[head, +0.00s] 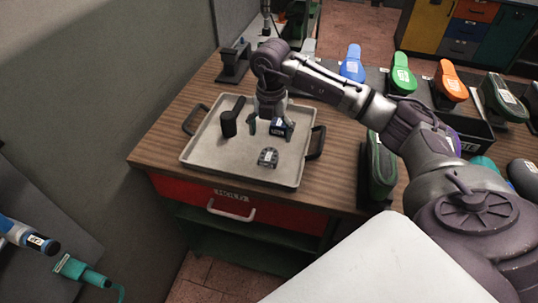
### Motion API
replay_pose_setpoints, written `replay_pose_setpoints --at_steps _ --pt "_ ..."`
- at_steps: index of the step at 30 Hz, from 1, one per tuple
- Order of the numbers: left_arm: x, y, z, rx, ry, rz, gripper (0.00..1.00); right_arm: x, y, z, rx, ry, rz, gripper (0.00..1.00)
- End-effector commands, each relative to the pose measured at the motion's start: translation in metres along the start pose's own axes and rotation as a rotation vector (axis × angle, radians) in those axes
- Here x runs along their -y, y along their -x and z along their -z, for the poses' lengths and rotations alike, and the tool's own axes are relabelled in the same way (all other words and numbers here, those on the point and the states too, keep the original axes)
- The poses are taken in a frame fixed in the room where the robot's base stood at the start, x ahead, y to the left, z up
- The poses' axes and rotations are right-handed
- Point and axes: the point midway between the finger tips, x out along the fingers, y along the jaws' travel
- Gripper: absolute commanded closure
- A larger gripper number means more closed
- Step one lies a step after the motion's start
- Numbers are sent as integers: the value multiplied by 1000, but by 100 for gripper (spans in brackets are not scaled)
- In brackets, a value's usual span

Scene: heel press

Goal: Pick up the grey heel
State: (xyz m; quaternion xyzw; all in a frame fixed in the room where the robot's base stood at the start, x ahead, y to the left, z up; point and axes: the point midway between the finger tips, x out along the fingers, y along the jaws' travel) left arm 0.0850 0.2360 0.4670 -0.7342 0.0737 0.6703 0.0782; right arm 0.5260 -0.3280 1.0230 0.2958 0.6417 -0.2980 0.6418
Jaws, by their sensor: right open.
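The grey heel (268,157), a small horseshoe-shaped piece with a pale label, lies on the grey tray (205,153), towards its front edge. My right gripper (270,130) points down over the tray, just behind the grey heel. Its fingers are open, and it appears apart from the grey heel. A dark piece with a blue-white label (279,128) shows beside the right finger; the gripper partly hides it, and I cannot tell whether they touch. My left gripper is not in view.
A black hammer-like tool (230,118) stands on the tray's left side. The tray has a raised rim and dark handles on a wooden bench (155,147). Coloured shoe forms, including an orange one (451,80), stand at the right. The tray's front left is clear.

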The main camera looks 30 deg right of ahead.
Motion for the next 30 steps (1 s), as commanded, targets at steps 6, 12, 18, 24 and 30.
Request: replay_pose_setpoints --at_steps 6,12,18,24,30 --pt "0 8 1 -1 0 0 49 0 -30 1 -3 1 1 12" --pt "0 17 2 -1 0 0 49 -2 -43 0 -4 2 0 12" --pt "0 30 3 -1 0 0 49 -5 -74 -2 -4 1 1 12" --pt "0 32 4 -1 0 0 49 -5 -87 -2 -2 2 -2 12" --pt "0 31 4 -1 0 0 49 -5 -87 -2 -2 3 -2 19"
